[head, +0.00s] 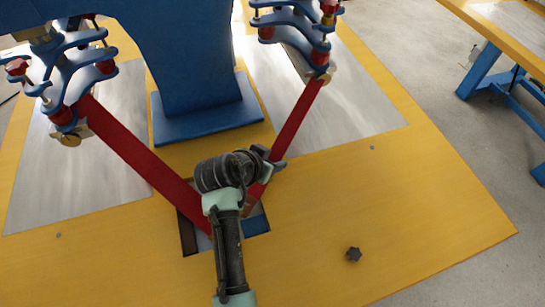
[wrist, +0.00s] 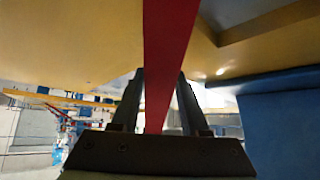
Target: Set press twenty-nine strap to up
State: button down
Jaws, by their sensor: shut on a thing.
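A red strap hangs in a V under the blue press (head: 195,60). Its left run (head: 140,155) slopes from the left clamp cluster down to an opening in the yellow table. Its right run (head: 298,118) rises to the right clamp cluster (head: 300,40). My gripper (head: 268,166) is at the lower part of the right run, just above the opening. In the wrist view the red strap (wrist: 168,50) passes between the two dark fingers (wrist: 160,100), which are shut on it. My wrist hides the bottom of the V. No number is readable on the press.
The yellow table (head: 400,200) has bare metal plates (head: 350,90) on both sides of the press. A dark opening (head: 188,235) lies beneath my wrist. Another yellow-topped blue-legged table (head: 480,70) is at the far right.

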aim_at(275, 154)
jog(key=shift+g+y, duration=0.4)
jog(key=shift+g, duration=0.2)
jog(key=r+p, duration=0.4)
jog(key=p, duration=0.1)
jog(key=shift+s+a, duration=0.2)
jog(key=shift+s, duration=0.2)
jog(key=r+p, duration=0.1)
jog(key=p, duration=0.1)
jog(key=r+g+p, duration=0.1)
jog(key=r+p, duration=0.1)
jog(key=r+g+y+p, duration=0.1)
jog(key=p, duration=0.1)
jog(key=shift+s+a+r+p, duration=0.15)
jog(key=shift+s+a+p, duration=0.05)
jog(key=shift+s+p, duration=0.1)
jog(key=shift+c, duration=2)
grip_release()
jog(key=v, duration=1.3)
jog(key=shift+w+d, duration=0.1)
jog(key=shift+d, duration=0.05)
